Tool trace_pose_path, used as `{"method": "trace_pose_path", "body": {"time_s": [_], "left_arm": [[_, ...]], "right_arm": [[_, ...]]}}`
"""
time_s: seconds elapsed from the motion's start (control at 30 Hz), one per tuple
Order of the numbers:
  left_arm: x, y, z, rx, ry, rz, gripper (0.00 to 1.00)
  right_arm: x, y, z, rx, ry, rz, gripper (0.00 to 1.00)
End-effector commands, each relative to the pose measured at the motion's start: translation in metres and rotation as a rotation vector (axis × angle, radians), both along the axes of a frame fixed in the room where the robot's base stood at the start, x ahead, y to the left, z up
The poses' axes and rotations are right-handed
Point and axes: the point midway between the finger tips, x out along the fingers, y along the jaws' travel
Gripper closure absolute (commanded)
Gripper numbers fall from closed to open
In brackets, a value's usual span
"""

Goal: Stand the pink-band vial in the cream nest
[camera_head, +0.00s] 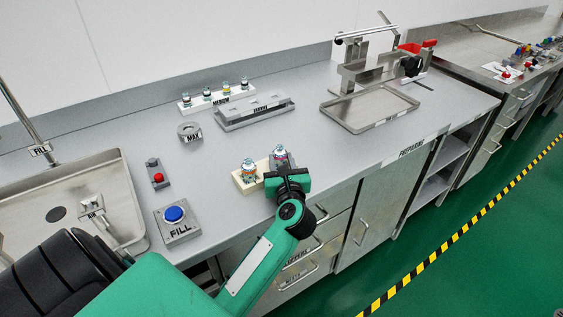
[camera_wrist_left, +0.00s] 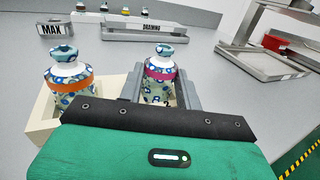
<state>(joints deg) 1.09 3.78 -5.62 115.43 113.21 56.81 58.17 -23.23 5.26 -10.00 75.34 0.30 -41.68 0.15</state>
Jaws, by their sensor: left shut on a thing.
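The pink-band vial (camera_wrist_left: 160,72), with a blue-patterned body and pale blue cap, stands roughly upright in front of my left gripper. It also shows in the head view (camera_head: 279,155). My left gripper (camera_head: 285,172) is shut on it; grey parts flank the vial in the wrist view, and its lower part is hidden. The cream nest (camera_wrist_left: 42,122) is just left of the gripper, also in the head view (camera_head: 242,184). An orange-band vial (camera_wrist_left: 70,82) stands at the nest, its base hidden by my gripper in the wrist view. My right gripper is out of sight.
A blue FILL button (camera_head: 174,214), a red button (camera_head: 158,177) and a sink (camera_head: 125,190) are to the left. A metal tray (camera_head: 370,110) stands right.

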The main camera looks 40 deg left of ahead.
Motion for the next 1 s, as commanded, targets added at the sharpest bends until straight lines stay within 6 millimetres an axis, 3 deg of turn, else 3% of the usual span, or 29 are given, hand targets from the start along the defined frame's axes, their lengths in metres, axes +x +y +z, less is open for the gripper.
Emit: {"method": "trace_pose_path", "body": {"time_s": [0.23,0.27,0.37,0.77,0.83,1.0], "left_arm": [[0.000,0.000,-0.003,-0.001,-0.001,0.000,0.88],[0.000,0.000,-0.003,-0.001,-0.001,0.000,0.62],[0.000,0.000,-0.003,0.000,0.000,0.000,0.44],[0.000,0.000,0.001,0.001,-0.001,0.000,0.44],[-0.006,-0.007,-0.002,-0.004,0.001,-0.002,0.44],[-0.033,-0.033,-0.003,-0.005,0.001,-0.002,0.44]], "right_arm": [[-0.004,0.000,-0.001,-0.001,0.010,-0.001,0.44],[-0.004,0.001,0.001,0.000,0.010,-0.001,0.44],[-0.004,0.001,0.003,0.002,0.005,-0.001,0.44],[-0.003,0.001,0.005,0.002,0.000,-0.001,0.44],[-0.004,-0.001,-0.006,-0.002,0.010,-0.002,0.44],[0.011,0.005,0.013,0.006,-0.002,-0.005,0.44]]}}
